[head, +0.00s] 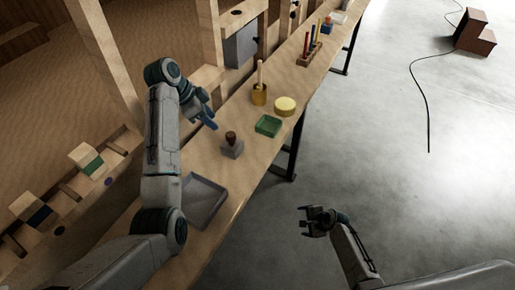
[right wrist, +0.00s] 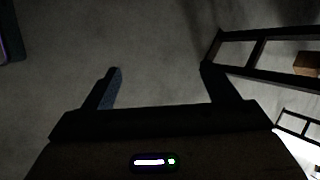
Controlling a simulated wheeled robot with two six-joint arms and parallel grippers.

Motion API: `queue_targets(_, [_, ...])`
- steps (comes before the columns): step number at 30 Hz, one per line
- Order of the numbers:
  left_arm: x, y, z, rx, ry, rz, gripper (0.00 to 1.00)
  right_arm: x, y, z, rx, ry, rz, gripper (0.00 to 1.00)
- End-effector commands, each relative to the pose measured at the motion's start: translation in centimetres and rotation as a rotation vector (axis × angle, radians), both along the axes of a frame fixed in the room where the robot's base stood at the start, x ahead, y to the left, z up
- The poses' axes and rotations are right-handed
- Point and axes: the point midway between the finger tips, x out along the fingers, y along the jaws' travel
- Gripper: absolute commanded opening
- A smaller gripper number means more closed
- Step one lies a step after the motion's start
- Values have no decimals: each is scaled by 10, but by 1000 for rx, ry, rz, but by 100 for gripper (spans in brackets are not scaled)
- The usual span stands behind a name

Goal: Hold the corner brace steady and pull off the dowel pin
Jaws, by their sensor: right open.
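A small grey block (head: 232,151) with a dark brown knob-like piece (head: 231,137) standing on it sits on the wooden bench. It may be the corner brace with the dowel pin, but it is too small to be sure. My left gripper (head: 209,121), with blue finger pads, hangs over the bench just behind and left of the block, apart from it. I cannot tell how wide its jaws are. My right gripper (head: 307,221) is open and empty over the bare floor, off the bench's right side. In the right wrist view its fingers (right wrist: 161,78) stand wide apart with only floor between them.
A grey tray (head: 222,206) lies nearer me on the bench. Beyond the block are a green tray (head: 268,133), a yellow round item (head: 285,104) and a brass-coloured cup (head: 259,98). Wooden posts (head: 105,55) rise along the left. A black cable (head: 421,100) crosses the floor.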

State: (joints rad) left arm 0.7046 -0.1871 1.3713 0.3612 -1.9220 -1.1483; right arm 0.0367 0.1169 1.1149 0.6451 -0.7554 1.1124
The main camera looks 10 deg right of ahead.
Motion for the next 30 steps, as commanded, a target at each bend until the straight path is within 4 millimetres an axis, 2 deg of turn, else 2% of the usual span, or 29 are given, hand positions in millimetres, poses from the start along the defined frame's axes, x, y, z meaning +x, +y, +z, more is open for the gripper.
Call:
queue_targets(1, [0, 0, 0, 0, 0, 0, 36, 23, 6, 25, 68, -12, -48, 80])
queue_targets(3, [0, 0, 0, 0, 0, 0, 36, 49, 15, 57, 171, -10, -114, 80])
queue_targets(8, [0, 0, 0, 0, 0, 0, 36, 98, 38, 135, 410, 11, -227, 80])
queue_targets(9, [0, 0, 0, 0, 0, 0, 36, 108, 43, 156, 469, 20, -248, 80])
queue_targets(12, [0, 0, 0, 0, 0, 0, 36, 128, 58, 206, 608, 51, -285, 80])
queue_targets(17, [0, 0, 0, 0, 0, 0, 36, 147, 79, 282, 802, 118, -312, 80])
queue_targets(21, [0, 0, 0, 0, 0, 0, 36, 137, 132, 295, 882, 159, -341, 80])
queue_targets(24, [0, 0, 0, 0, 0, 0, 36, 133, 155, 305, 918, 171, -359, 80])
queue_targets(30, [0, 0, 0, 0, 0, 0, 36, 131, 176, 313, 951, 183, -380, 80])
